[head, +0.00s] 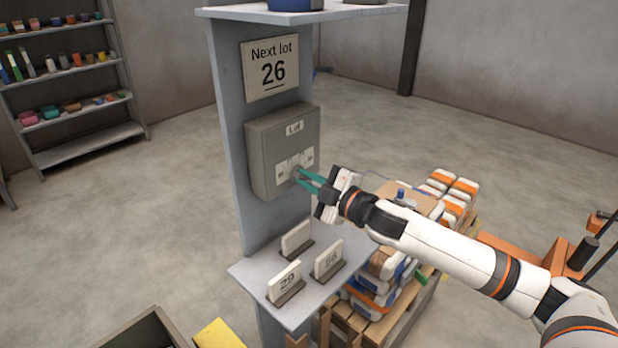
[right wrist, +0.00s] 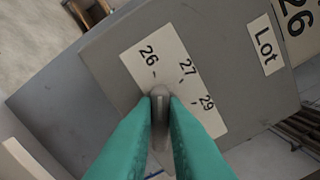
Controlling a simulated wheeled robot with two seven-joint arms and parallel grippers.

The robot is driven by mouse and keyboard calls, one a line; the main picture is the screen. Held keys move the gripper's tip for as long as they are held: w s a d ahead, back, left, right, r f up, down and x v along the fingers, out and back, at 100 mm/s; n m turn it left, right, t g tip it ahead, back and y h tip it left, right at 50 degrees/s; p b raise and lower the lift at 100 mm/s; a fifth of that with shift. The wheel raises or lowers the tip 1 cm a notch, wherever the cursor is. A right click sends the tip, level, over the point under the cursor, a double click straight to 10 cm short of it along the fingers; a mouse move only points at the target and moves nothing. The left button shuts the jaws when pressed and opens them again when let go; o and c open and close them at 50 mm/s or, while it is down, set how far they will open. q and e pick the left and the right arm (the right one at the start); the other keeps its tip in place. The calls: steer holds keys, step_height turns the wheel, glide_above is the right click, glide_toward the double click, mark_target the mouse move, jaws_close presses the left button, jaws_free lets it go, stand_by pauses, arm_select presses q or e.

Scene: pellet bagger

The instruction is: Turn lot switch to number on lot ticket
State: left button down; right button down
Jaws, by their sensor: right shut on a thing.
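The lot ticket (head: 272,68) on the grey post reads "Next lot 26", and its edge with "26" shows in the right wrist view (right wrist: 296,20). Below it is the grey lot switch box (head: 264,150) labelled "Lot". Its white dial plate (right wrist: 200,100) bears 26, 27 and 29 with tick marks. My right gripper (head: 298,173) is shut on the grey switch knob (right wrist: 159,122), with its teal fingers (right wrist: 160,98) on either side of it. Which number the knob points to I cannot tell, as the fingers partly cover it. My left gripper is not in view.
A small shelf (head: 255,271) below the box holds standing cards, one reading 29 (head: 286,280). A pallet (head: 392,322) stacked with bags stands behind my right arm. Shelves (head: 84,150) stand at the back left. The floor between is clear.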

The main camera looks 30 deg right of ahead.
steer(key=shift+f+n, duration=0.1)
steer(key=shift+n, duration=0.7)
steer(key=c, duration=1.5)
jaws_free()
steer(key=shift+o, duration=0.2)
steer(key=shift+s, duration=0.1)
steer(key=shift+s+d+f, duration=0.1)
steer(key=shift+s, duration=0.1)
steer(key=b+v, duration=0.3)
steer(key=v, duration=0.8)
steer(key=shift+s+b, duration=0.25)
steer(key=shift+b, duration=0.15)
